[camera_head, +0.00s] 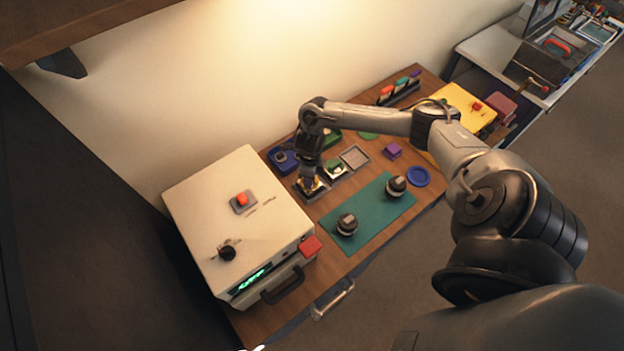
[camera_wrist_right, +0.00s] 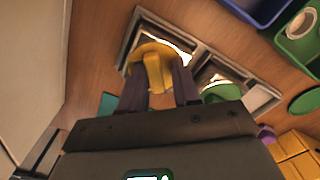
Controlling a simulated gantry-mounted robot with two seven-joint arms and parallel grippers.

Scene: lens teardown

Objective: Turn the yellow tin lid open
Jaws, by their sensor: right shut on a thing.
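The yellow tin lid (camera_wrist_right: 154,68) is between the two fingers of my right gripper (camera_wrist_right: 158,88) in the right wrist view. In the head view, my right gripper (camera_head: 311,188) points down at the yellow lid (camera_head: 315,182), beside the white machine. The gripper is shut on the lid. The lid is over a grey square tray (camera_wrist_right: 188,48) on the wooden bench. The fingers hide part of the lid, and I cannot tell whether it is turned or still seated. My left gripper is out of view.
The white machine (camera_head: 230,205) with a red button stands close to the left. A teal mat (camera_head: 372,217) with two dark round parts (camera_head: 347,224) lies in front. A green item in another tray (camera_head: 335,172) and a blue bin (camera_head: 283,158) are near the gripper.

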